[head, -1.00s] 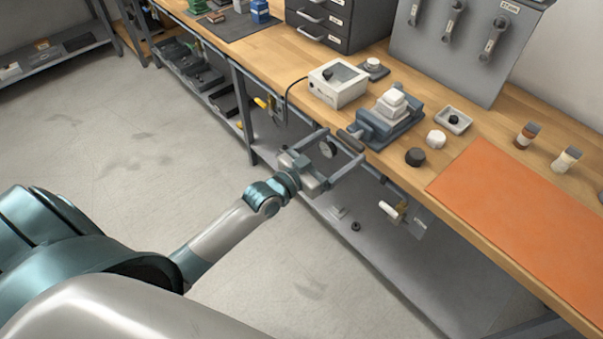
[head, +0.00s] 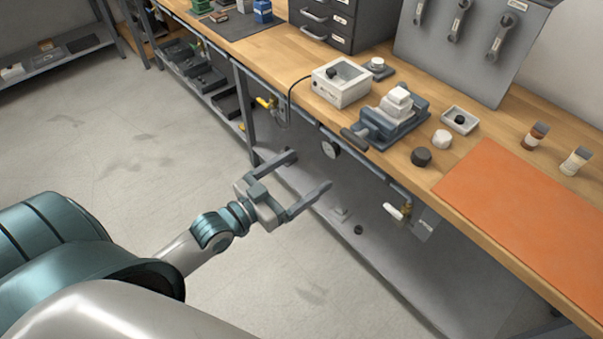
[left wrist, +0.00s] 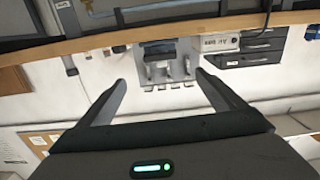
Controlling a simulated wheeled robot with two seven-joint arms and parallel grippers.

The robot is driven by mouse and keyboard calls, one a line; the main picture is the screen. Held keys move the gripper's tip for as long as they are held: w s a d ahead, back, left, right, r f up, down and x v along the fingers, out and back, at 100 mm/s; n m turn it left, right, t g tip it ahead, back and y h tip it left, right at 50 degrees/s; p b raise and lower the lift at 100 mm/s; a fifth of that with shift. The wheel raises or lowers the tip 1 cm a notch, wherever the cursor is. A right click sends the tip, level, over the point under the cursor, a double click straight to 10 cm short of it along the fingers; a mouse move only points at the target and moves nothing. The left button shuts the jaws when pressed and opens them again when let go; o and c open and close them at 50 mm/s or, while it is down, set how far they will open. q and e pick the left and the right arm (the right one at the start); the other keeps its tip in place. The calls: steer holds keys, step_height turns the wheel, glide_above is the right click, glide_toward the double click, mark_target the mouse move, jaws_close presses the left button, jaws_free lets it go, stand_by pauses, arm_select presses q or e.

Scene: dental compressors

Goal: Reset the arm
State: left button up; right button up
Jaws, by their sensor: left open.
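My left gripper (head: 308,176) is open and empty in the head view. It is held in front of the workbench's front edge, over the grey lower shelf and floor, apart from the bench. In the left wrist view its two fingers (left wrist: 160,85) are spread wide with nothing between them. My right gripper is in neither view.
The wooden workbench (head: 284,55) carries a blue-grey vise (head: 392,125) with a white block, a white box (head: 341,83), a dark round knob (head: 421,157) and an orange mat (head: 530,215). The floor (head: 140,150) at left is clear.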

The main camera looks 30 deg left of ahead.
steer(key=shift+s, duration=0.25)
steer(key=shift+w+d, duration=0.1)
